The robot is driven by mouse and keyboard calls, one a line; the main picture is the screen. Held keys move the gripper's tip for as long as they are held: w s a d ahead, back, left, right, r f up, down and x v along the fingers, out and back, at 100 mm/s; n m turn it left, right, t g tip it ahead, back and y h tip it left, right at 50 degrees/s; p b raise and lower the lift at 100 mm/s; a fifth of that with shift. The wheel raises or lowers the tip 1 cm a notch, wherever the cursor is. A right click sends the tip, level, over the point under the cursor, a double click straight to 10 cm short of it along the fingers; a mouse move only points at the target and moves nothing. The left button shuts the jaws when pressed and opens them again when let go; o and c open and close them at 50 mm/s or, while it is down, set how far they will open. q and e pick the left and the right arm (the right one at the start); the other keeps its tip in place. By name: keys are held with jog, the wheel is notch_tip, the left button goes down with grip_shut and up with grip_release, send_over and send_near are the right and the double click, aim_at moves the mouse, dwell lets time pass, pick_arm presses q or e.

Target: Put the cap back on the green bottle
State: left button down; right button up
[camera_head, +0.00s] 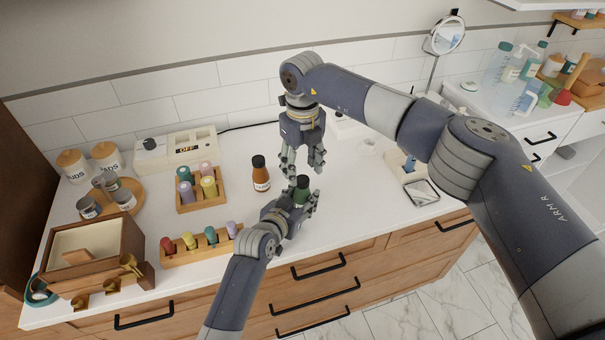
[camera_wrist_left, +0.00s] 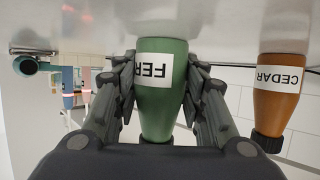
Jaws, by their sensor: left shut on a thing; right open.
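The green bottle (camera_head: 301,192) stands upright near the counter's front. My left gripper (camera_head: 294,207) is shut around the bottle's body, a finger on each side (camera_wrist_left: 158,88). My right gripper (camera_head: 303,167) is open, pointing down just above and behind the bottle's top, with nothing visible between its fingers. The bottle's top looks dark in the head view; I cannot tell whether that is a cap. No separate loose cap is clearly visible.
An orange-brown bottle (camera_head: 261,178) with a black cap stands close left of the grippers. Further left are two wooden racks of coloured vials (camera_head: 187,208) (camera_head: 180,257) and a wooden box (camera_head: 72,278). A small mirror (camera_head: 421,192) lies to the right.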

notch_tip(320, 180, up, 9)
jog(key=shift+f, duration=0.2)
pick_arm(q)
jog(key=c, duration=0.9)
grip_release()
jog(key=shift+s, duration=0.1)
jog(key=v, duration=1.1)
jog(key=shift+s+a+r, duration=0.25)
pick_arm(e)
jog(key=shift+f, duration=0.1)
